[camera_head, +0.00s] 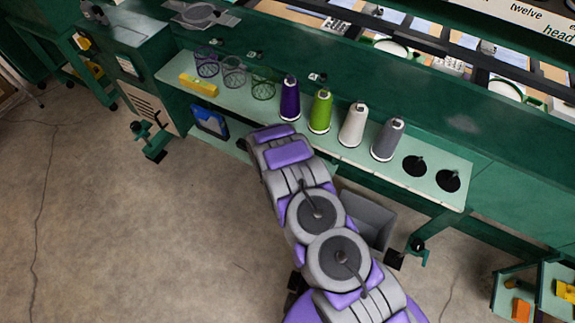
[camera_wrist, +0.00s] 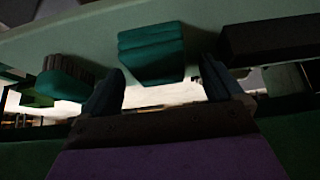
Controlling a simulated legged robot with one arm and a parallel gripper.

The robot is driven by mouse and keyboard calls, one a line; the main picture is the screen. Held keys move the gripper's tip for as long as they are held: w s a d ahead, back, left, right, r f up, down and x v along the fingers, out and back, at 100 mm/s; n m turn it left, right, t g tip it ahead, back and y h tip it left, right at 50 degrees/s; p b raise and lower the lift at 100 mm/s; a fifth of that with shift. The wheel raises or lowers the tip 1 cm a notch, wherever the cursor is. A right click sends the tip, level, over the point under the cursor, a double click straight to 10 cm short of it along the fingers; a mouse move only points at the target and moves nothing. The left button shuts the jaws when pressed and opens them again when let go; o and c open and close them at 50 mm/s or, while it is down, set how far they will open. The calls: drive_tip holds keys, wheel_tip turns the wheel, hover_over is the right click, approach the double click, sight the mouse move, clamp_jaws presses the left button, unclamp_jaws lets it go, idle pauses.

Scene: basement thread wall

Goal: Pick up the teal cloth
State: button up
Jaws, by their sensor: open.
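The teal cloth (camera_wrist: 150,50) is a folded block in the upper middle of the wrist view, on a pale green surface (camera_wrist: 60,48). My gripper (camera_wrist: 161,68) is open, with one finger on each side of the cloth's near end in the picture. The fingers look apart from the cloth, and nothing is held. How far the cloth lies from the fingertips is hard to tell. In the head view my arm reaches to the shelf's edge; my gripper and the cloth are hidden there.
A dark box (camera_wrist: 265,38) lies right of the cloth, and a green object (camera_wrist: 62,86) lies left. The upper shelf (camera_head: 285,120) bears several thread cones, wire cups and a yellow level (camera_head: 198,85). A blue case (camera_head: 210,120) and a grey bin (camera_head: 366,218) are below.

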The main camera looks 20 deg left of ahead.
drive_tip(key=shift+w+d+f, duration=0.1)
drive_tip(key=shift+w+f, duration=0.15)
drive_tip(key=shift+f, duration=0.2)
drive_tip(key=shift+c, duration=0.4)
drive_tip(key=c, duration=1)
drive_tip(key=shift+o, duration=0.2)
drive_tip(key=shift+r, duration=0.15)
drive_tip(key=shift+r, duration=0.6)
wheel_tip(320, 180, up, 3)
drive_tip(key=shift+f+p, duration=0.2)
drive_tip(key=shift+p, duration=0.55)
drive_tip(key=s+d, duration=0.2)
drive_tip(key=s, duration=0.2)
drive_tip(key=s+d, duration=0.3)
drive_tip(key=s, duration=0.2)
drive_tip(key=s+d+r+p, duration=0.1)
drive_tip(key=s+d, duration=0.2)
drive_tip(key=s, duration=0.1)
drive_tip(key=shift+s+d, duration=0.15)
drive_tip(key=shift+s, duration=0.2)
